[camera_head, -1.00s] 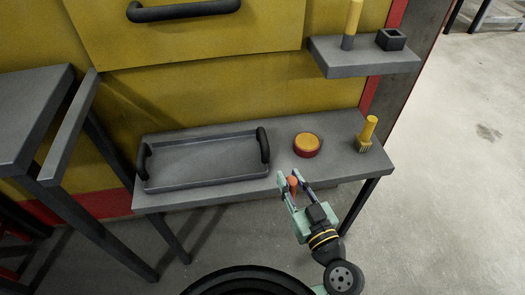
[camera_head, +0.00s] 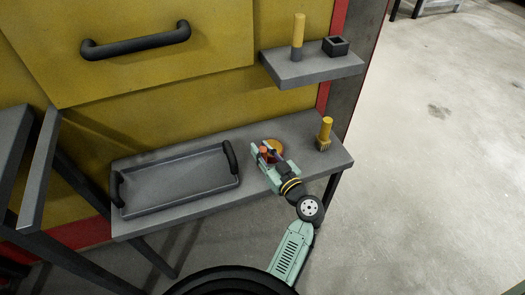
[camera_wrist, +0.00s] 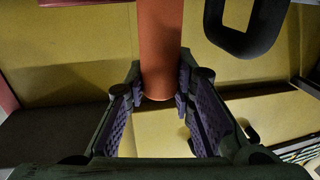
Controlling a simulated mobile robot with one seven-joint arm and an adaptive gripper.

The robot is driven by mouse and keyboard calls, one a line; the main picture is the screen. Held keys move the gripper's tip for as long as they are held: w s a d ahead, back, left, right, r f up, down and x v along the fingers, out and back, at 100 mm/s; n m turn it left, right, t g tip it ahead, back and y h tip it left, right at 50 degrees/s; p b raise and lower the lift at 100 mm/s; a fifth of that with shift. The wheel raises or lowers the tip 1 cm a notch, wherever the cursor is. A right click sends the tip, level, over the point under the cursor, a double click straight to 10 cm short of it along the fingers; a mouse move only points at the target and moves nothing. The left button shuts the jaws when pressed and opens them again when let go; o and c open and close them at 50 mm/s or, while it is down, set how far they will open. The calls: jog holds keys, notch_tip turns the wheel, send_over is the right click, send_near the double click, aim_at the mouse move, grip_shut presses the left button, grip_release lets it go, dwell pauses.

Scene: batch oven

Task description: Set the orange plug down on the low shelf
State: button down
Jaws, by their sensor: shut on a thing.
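The orange plug (camera_head: 265,153) is held between the fingers of my gripper (camera_head: 263,148). In the wrist view the plug (camera_wrist: 160,50) is a smooth orange cylinder running up out of frame, with the purple finger pads of my gripper (camera_wrist: 160,97) against its two sides near the lower end. The low shelf (camera_head: 323,163) is a long grey slab in front of the yellow oven. My gripper is over its right half, between the tray and the brush. I cannot tell how far the plug is above the surface.
A grey tray (camera_head: 180,205) with black handles fills the left. A higher shelf (camera_head: 305,72) holds a yellow-grey post and a black square holder.

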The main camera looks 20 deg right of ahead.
jog(key=shift+f, duration=0.7)
jog(key=shift+f, duration=0.1)
jog(key=shift+f+b, duration=0.2)
jog(key=shift+b, duration=0.1)
jog(key=c, duration=1.4)
grip_release()
jog(key=shift+r, duration=0.1)
jog(key=shift+o, duration=0.2)
